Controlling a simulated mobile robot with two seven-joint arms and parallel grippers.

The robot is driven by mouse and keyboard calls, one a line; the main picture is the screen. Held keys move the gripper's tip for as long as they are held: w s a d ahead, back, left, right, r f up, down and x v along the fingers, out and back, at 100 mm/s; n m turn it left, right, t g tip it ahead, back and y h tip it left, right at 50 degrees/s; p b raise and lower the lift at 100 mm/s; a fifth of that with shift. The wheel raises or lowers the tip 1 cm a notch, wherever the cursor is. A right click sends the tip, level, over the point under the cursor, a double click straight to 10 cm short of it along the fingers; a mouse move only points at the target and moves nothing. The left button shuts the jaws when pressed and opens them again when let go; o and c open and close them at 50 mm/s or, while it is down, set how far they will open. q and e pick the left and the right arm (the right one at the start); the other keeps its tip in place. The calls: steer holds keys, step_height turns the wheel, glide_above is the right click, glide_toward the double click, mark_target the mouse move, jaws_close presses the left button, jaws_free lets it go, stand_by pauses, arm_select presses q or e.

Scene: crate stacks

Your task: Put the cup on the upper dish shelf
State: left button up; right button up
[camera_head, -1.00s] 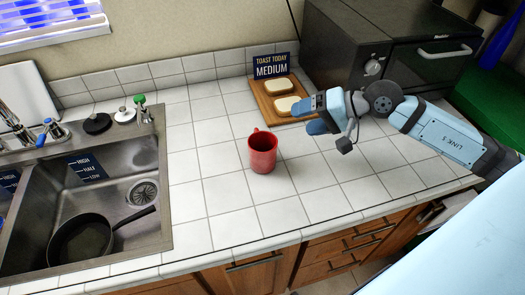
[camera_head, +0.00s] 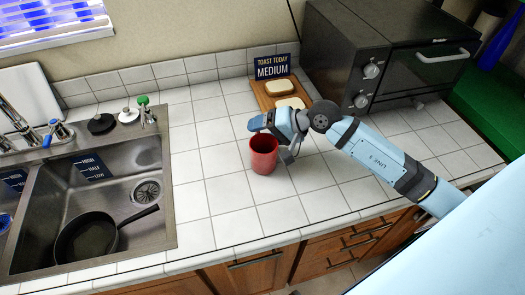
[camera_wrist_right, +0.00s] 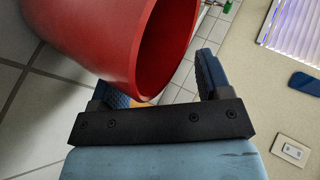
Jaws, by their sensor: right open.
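The red cup (camera_head: 264,156) stands upright on the white tiled counter, right of the sink. In the right wrist view the cup (camera_wrist_right: 90,35) is large and close, at the upper left. My right gripper (camera_head: 262,124) is open at the cup's back rim in the head view. In the wrist view my right gripper (camera_wrist_right: 160,85) has its two blue fingers spread, with the cup's rim overlapping the left finger; I cannot tell whether they touch. The cup's handle is hidden in both views now. The upper dish shelf and my left gripper are not in view.
A metal sink (camera_head: 150,225) with a black pan (camera_head: 86,238) lies left. A wooden board (camera_head: 262,95) with bread slices and a sign (camera_head: 272,67) is behind the cup. A dark toaster oven (camera_head: 425,75) stands at the back right. The counter (camera_head: 232,228) in front is clear.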

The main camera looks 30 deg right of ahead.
steer(key=shift+c, duration=0.2)
steer(key=shift+a, duration=0.1)
jaws_close()
steer(key=shift+s+f, duration=0.1)
stand_by(0.4)
